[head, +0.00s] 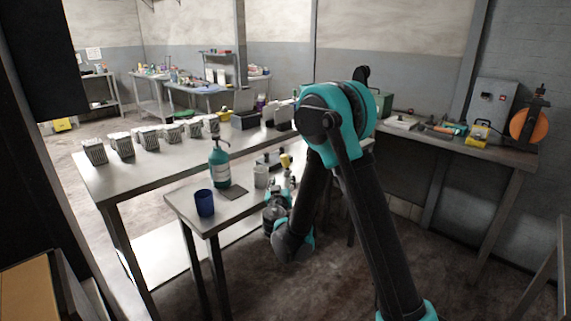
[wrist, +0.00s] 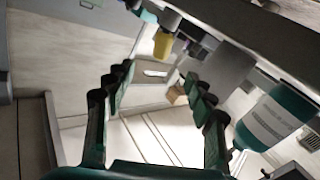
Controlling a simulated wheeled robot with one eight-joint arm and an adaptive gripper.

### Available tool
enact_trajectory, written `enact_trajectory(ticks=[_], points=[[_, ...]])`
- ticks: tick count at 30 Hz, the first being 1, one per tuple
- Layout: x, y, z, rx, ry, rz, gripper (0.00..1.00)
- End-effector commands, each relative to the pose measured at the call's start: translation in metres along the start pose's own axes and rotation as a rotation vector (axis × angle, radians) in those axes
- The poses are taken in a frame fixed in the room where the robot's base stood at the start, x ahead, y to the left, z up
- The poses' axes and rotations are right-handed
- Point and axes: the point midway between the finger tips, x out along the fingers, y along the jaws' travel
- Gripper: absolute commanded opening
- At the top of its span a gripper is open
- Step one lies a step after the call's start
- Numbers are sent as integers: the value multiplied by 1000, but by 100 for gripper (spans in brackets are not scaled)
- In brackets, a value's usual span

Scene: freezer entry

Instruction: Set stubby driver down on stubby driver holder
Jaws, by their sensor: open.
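My gripper (wrist: 160,92) is open in the wrist view, its two dark green fingers apart with nothing held between them. In the head view, my gripper (head: 279,197) is low at the right edge of the small table, partly hidden by my arm. A small yellow piece (wrist: 163,44) shows beyond the fingertips; a yellow-topped item (head: 286,160) stands at the small table's far right in the head view. I cannot tell whether either is the stubby driver. I cannot make out the stubby driver holder for certain.
The small table (head: 188,205) carries a blue cup (head: 204,203), a teal pump bottle (head: 219,167), a dark flat pad (head: 233,193) and a pale bottle (head: 261,177). The teal bottle is close on the right in the wrist view (wrist: 272,118). A long table (head: 100,178) stands behind.

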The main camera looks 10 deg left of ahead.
Motion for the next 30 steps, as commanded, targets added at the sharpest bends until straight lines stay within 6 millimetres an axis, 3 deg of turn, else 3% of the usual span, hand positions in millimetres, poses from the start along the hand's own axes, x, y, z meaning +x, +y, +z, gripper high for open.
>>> enact_trajectory(ticks=[15,30], points=[[95,0,0,0,1,1,55],[136,-3,3,0,1,0,55]])
